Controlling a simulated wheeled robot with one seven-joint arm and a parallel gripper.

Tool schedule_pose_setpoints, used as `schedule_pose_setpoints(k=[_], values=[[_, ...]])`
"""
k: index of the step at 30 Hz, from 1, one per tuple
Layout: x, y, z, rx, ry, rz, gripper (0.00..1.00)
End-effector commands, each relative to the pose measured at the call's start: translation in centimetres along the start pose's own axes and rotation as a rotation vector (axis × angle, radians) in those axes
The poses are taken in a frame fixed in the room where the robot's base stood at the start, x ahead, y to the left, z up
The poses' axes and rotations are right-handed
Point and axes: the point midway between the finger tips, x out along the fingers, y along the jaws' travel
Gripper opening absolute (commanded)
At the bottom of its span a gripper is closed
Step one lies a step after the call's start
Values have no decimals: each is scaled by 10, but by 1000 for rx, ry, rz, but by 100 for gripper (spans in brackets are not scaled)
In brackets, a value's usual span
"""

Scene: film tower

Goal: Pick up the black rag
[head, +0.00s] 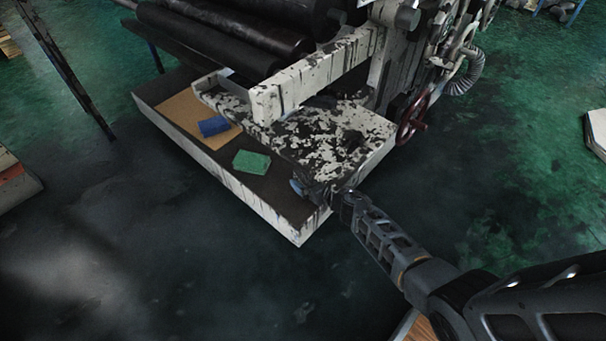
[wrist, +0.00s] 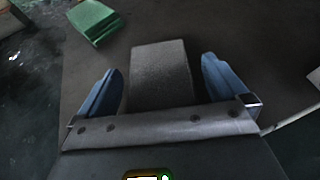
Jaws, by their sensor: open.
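The black rag (wrist: 162,62) is a dark grey, folded rectangular piece lying on the dark top of the machine's base platform (head: 270,205). In the wrist view it lies between the two blue fingers of my gripper (wrist: 160,76). The fingers are apart, with a gap showing on each side of the rag. In the head view my gripper (head: 303,187) is low over the platform's near corner. I cannot make out the black rag there; the gripper and the dark surface hide it.
A green rag (head: 252,161) lies left of my gripper; it also shows in the wrist view (wrist: 93,20). A blue rag (head: 213,126) lies on a tan sheet (head: 184,112) farther back. The paint-spattered machine frame (head: 320,75) with black rollers (head: 225,30) rises behind.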

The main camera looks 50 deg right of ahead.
Motion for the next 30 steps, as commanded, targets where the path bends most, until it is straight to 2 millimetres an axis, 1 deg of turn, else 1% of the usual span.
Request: schedule_pose_setpoints(k=[7, 8, 24, 25, 30], values=[[0, 0, 0, 0, 0, 0, 100], [0, 0, 0, 0, 0, 0, 98], [0, 0, -1, 0, 0, 0, 46], [0, 0, -1, 0, 0, 0, 44], [0, 0, 0, 0, 0, 0, 44]])
